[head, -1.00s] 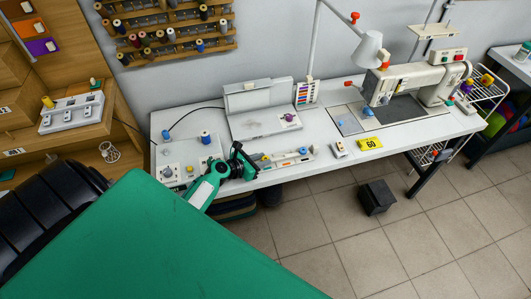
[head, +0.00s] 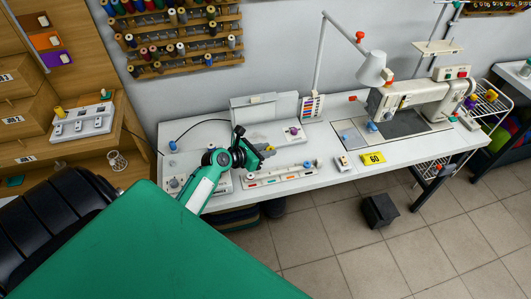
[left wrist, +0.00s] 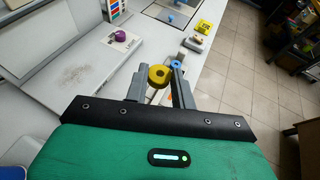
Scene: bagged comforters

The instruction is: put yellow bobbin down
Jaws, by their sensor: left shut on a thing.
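My left gripper (head: 266,150) is above the white table, near the front of the laptop-like white case. In the left wrist view, the yellow bobbin (left wrist: 159,75) sits between the fingertips of the left gripper (left wrist: 160,84), which is shut on it. In the head view the bobbin is hard to make out at the gripper. My right gripper is not in view.
A white rack (head: 280,176) with a blue piece lies along the table's front edge. A yellow "60" tag (head: 372,158), lamp (head: 371,70) and sewing machine (head: 430,92) are to the right.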

